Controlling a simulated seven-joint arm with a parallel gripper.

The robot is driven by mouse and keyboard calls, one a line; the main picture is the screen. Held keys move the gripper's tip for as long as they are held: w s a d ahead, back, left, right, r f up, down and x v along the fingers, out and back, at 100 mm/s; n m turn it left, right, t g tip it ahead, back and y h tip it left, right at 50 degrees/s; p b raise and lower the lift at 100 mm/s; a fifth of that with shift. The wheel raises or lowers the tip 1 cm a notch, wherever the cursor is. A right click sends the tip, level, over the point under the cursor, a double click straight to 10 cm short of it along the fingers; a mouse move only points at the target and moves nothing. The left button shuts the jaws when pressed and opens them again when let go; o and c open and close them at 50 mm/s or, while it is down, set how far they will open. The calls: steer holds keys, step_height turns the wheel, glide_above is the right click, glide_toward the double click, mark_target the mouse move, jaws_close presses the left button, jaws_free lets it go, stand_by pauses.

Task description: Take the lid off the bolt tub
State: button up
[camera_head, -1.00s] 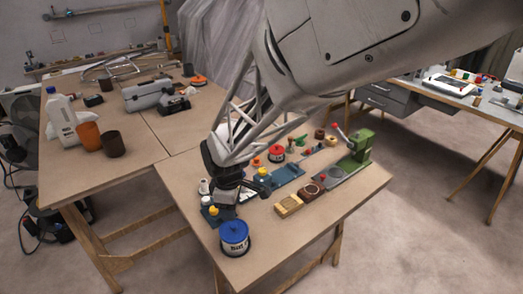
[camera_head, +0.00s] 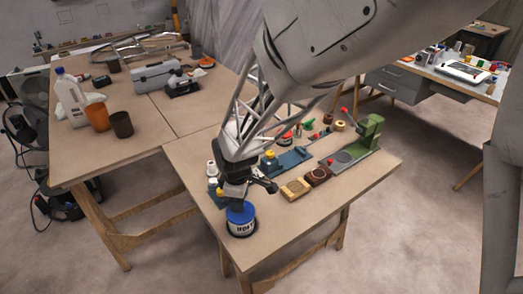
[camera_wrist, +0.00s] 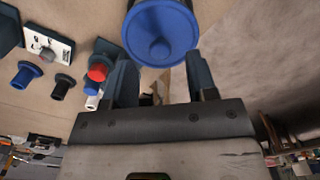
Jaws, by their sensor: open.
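The bolt tub (camera_head: 242,231) stands near the front corner of the near table, with a white and blue label and a round blue lid (camera_head: 235,214) on top. In the wrist view the blue lid (camera_wrist: 160,36) is at the top centre, with a round knob in its middle. My gripper (camera_head: 238,203) is just above the tub and hides part of the lid in the head view. In the wrist view my gripper (camera_wrist: 158,68) is open, its fingers apart and nothing between them. The lid lies just beyond the fingertips; I cannot tell the exact height gap.
Beside the tub in the wrist view are a red-capped piece (camera_wrist: 98,72), a blue knob (camera_wrist: 28,72) and a dark knob (camera_wrist: 62,86). Wooden blocks (camera_head: 295,188) and a green press (camera_head: 368,133) stand to the right. The table's front right is bare.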

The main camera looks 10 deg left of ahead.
steer(key=shift+f, duration=1.45)
steer(key=c, duration=1)
